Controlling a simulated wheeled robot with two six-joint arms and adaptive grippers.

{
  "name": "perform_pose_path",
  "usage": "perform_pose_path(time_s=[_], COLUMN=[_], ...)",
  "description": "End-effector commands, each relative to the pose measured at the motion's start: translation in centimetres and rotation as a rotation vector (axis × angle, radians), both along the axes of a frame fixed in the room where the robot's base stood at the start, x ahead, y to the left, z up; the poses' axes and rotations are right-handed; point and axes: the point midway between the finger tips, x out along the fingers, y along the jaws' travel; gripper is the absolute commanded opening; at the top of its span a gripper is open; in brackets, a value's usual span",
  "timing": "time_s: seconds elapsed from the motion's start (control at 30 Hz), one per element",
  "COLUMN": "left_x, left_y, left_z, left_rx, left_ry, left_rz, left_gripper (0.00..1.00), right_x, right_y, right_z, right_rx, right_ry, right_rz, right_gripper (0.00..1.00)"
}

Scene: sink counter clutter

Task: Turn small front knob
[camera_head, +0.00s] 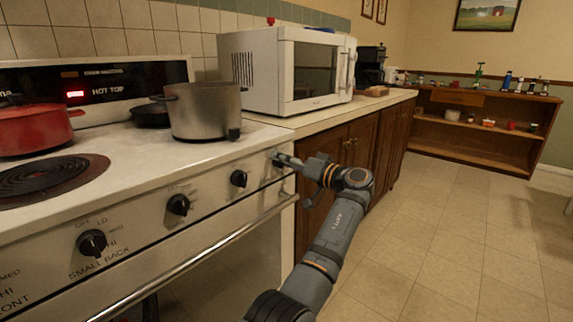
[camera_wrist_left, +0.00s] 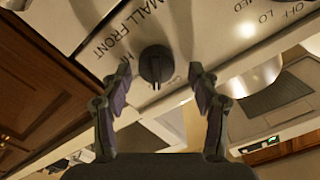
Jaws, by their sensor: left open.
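The small front knob (camera_wrist_left: 156,64) is black and round with a raised grip bar. In the left wrist view it sits on the white stove panel under the printed words "SMALL FRONT". My left gripper (camera_wrist_left: 157,84) is open, with one finger on each side of the knob in this view and visible gaps to both. I cannot tell how deep the fingers reach along it. In the head view my left gripper (camera_head: 281,162) is at the right end of the stove's front panel and largely hides this knob. My right gripper is not in view.
Other black knobs, including the small back knob (camera_head: 92,243), line the sloped panel. The oven handle (camera_head: 215,248) runs below. A steel pot (camera_head: 205,110) and a red pot (camera_head: 35,128) stand on the stove. A microwave (camera_head: 290,70) is on the counter. The floor at right is clear.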

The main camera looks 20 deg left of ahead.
Motion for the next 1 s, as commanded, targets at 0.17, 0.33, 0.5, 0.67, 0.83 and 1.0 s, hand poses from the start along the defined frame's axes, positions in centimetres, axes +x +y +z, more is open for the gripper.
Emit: perform_pose_path(time_s=[0.17, 0.33, 0.5, 0.67, 0.83, 1.0], left_x=[0.0, 0.0, 0.0, 0.0, 0.0, 0.0], left_y=[0.0, 0.0, 0.0, 0.0, 0.0, 0.9], left_z=[4.0, 7.4, 9.1, 9.2, 9.2, 8.6], left_rx=[-0.001, 0.000, -0.001, 0.000, -0.001, -0.021], left_ry=[-0.007, -0.004, -0.002, -0.001, -0.002, -0.033], left_rz=[-0.001, 0.000, 0.000, 0.000, 0.000, 0.004], left_gripper=[0.61, 0.61, 0.61, 0.61, 0.60, 0.60], right_x=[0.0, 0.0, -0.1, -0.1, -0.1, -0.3], right_y=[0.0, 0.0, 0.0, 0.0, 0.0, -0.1], right_z=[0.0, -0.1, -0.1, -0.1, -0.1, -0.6], right_rx=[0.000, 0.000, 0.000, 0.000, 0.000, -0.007], right_ry=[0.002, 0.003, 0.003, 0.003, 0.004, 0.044], right_rz=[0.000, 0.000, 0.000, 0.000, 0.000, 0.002], right_gripper=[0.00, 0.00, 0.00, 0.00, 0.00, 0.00])
